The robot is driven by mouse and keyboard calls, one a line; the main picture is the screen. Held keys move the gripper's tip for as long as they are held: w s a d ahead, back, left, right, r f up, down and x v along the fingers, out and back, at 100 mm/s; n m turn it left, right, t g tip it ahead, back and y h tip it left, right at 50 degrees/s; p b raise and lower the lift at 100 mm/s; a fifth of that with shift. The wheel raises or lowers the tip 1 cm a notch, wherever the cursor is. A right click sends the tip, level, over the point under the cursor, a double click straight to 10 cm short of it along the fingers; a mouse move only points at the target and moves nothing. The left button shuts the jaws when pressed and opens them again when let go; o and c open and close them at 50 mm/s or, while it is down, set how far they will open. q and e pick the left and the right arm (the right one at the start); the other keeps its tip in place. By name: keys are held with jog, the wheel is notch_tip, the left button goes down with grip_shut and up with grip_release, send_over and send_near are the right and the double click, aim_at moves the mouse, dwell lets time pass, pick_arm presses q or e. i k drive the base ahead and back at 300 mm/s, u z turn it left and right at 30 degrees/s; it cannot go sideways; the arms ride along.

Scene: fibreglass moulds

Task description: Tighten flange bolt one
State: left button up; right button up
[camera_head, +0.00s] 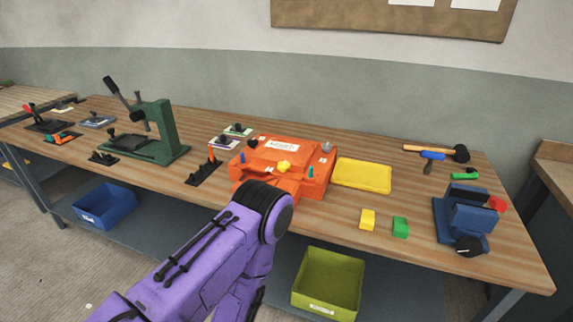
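An orange mould (285,152) with a light label on top sits at the middle of the workbench. A yellow knob (284,167) is on its front top edge. I cannot tell which is flange bolt one. My purple arm comes up from the lower left and its joint covers the mould's front left. Neither gripper shows.
A green press (165,128) stands left of the mould. A yellow tray (363,176) lies right of it, with yellow (367,219) and green (400,227) blocks in front. A blue vise (468,215) and a mallet (440,151) are further right. Bins (328,284) sit below.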

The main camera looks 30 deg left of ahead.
aim_at(252, 142)
jog(key=u, duration=1.35)
